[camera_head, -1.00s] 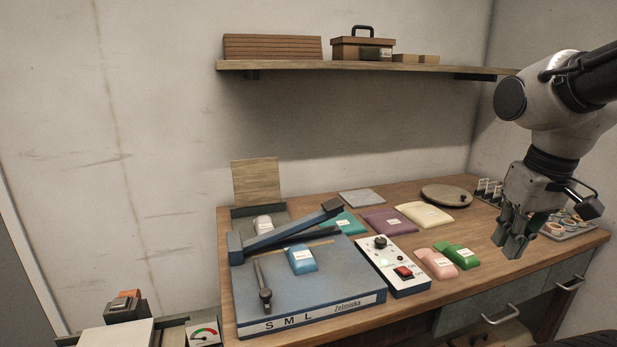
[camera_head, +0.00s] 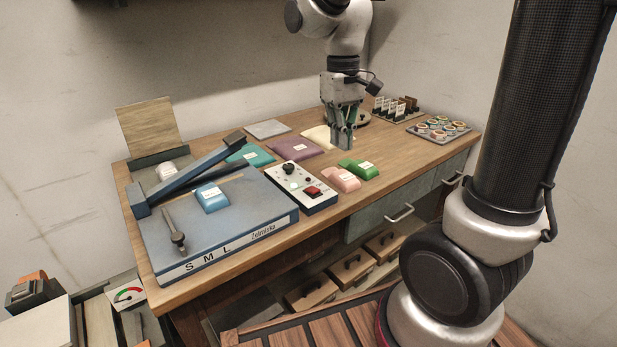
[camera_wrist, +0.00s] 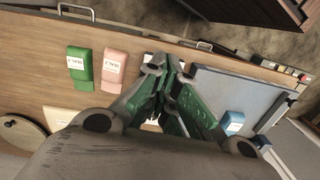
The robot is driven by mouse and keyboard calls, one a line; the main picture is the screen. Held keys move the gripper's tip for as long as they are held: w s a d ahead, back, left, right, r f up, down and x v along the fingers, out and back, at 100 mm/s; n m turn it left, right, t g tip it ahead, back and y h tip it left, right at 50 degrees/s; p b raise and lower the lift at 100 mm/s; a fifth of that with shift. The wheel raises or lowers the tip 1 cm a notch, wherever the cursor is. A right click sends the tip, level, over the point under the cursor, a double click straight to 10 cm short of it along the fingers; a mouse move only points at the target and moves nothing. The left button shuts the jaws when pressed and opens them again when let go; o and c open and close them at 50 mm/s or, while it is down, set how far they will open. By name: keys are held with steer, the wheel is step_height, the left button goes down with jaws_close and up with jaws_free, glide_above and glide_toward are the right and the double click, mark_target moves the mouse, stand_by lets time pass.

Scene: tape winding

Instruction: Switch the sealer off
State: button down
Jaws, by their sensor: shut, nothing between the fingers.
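The sealer is a blue flat machine (camera_head: 225,235) marked S M L, with a raised blue sealing arm (camera_head: 190,175), at the left of the desk. Beside it is a pale control box (camera_head: 318,203) with a black knob (camera_head: 288,169), a small pale-green light and a red switch (camera_head: 312,191). I cannot tell the switch's position. My gripper (camera_head: 343,143) is shut and empty, pointing down above the desk near the cream pouch, behind and right of the box. In the wrist view its closed green fingers (camera_wrist: 165,75) hide most of the box.
Pink (camera_head: 342,180) and green (camera_head: 358,168) pouches lie right of the box. Purple (camera_head: 295,149), teal (camera_head: 252,156) and cream (camera_head: 318,136) pouches lie behind. A blue pouch (camera_head: 212,198) sits on the sealer. A tray of rolls (camera_head: 439,130) stands right. The desk's front-right is clear.

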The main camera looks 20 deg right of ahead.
steer(key=g, duration=0.1)
glide_above(311, 188)
steer(key=w, duration=0.2)
step_height(311, 188, down, 3)
step_height(311, 188, up, 3)
steer(key=w+a, duration=0.1)
steer(key=w, duration=0.1)
steer(key=shift+n+g+h, duration=0.3)
steer(key=shift+n, duration=0.1)
steer(key=x, duration=1.3)
steer(key=shift+s, duration=0.35)
steer(key=shift+s+f, duration=0.15)
steer(key=shift+f, duration=0.55)
